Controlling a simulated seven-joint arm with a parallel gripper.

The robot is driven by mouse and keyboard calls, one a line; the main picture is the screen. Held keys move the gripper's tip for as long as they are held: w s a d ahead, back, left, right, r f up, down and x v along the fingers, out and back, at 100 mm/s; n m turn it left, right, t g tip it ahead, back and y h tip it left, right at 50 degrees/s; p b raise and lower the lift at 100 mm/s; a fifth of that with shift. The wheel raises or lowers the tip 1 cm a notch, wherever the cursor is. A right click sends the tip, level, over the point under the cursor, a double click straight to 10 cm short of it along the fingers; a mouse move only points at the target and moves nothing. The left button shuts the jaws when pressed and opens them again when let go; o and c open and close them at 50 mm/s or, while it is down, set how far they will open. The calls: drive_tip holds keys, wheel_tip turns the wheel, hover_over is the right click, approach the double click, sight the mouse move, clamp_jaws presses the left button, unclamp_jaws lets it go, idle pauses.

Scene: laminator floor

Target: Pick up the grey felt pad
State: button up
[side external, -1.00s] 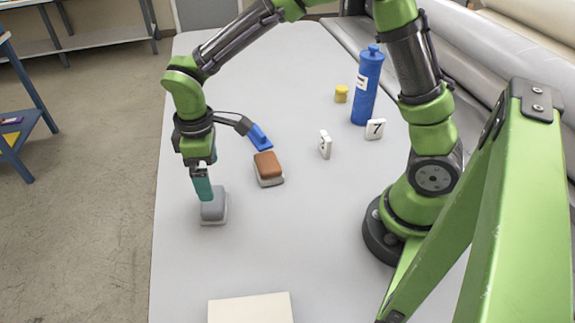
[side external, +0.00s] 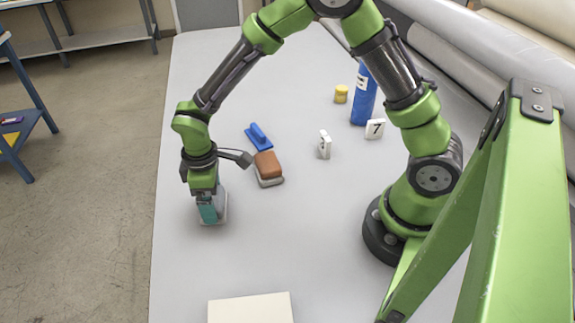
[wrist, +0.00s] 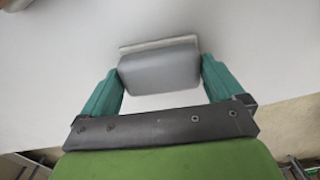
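The grey felt pad (wrist: 158,72) is a rounded grey block on a thin pale base, and it shows between my two teal fingers in the wrist view. In the side view it is mostly hidden behind my gripper (side external: 208,214), with an edge of the pale base (side external: 225,214) showing. My gripper is low over the pad and points down. Its fingers stand open, one on either side of the pad and close to its ends. I cannot tell whether they touch it.
A brown block (side external: 268,165) on a grey base lies just right of my gripper, with a blue-handled tool (side external: 258,137) behind it. Number tags (side external: 325,145), a blue bottle (side external: 364,97) and a yellow jar (side external: 341,94) stand farther right. A cream slab (side external: 250,308) lies in front.

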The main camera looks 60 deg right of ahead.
drive_tip(key=c, duration=0.6)
drive_tip(key=shift+r, duration=0.1)
